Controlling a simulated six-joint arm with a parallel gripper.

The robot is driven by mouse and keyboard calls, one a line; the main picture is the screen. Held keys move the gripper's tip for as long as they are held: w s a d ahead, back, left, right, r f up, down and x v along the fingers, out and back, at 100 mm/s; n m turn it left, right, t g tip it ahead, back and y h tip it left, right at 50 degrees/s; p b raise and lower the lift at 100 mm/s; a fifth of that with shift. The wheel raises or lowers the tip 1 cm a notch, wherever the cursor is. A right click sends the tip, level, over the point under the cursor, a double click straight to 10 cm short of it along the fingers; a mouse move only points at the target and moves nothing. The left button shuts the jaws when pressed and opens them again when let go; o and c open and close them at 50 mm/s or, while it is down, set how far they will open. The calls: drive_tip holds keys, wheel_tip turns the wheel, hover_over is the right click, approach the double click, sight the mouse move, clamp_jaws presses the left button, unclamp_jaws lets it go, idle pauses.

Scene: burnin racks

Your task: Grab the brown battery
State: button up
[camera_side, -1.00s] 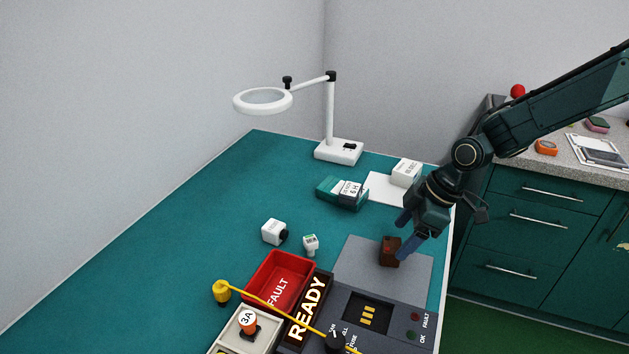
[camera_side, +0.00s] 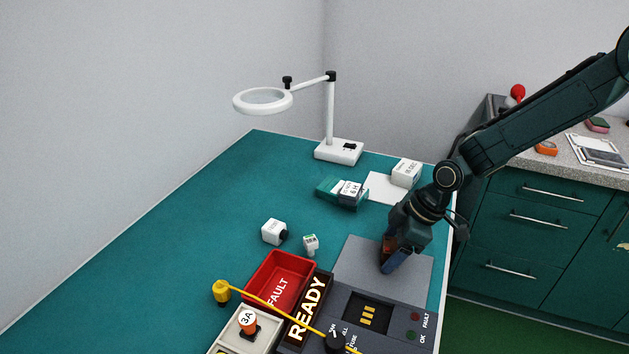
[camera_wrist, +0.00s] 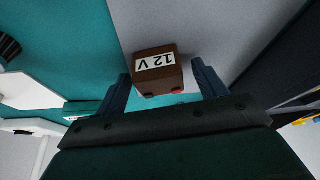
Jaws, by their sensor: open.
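The brown battery (camera_wrist: 158,73) stands on the grey mat (camera_side: 352,261) and carries a white "12 V" label in the wrist view. In the side view only a sliver of the battery (camera_side: 386,246) shows, since my gripper covers most of it. My gripper (camera_wrist: 160,80) is open, with one blue finger on each side of the battery. A gap shows between each finger and the battery in the wrist view. In the side view my gripper (camera_side: 389,261) is low over the mat.
A grey tester (camera_side: 395,318) with a dark socket and a READY sign (camera_side: 306,308) are at the front. A red FAULT bin (camera_side: 262,272) stands left of the mat. A magnifier lamp (camera_side: 338,151) and boxes stand behind.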

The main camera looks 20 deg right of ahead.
sight(392, 244)
drive_tip(key=c, duration=1.2)
drive_tip(key=shift+o, duration=0.2)
drive_tip(key=shift+r, duration=0.1)
wheel_tip(392, 244, up, 20)
idle(0.3)
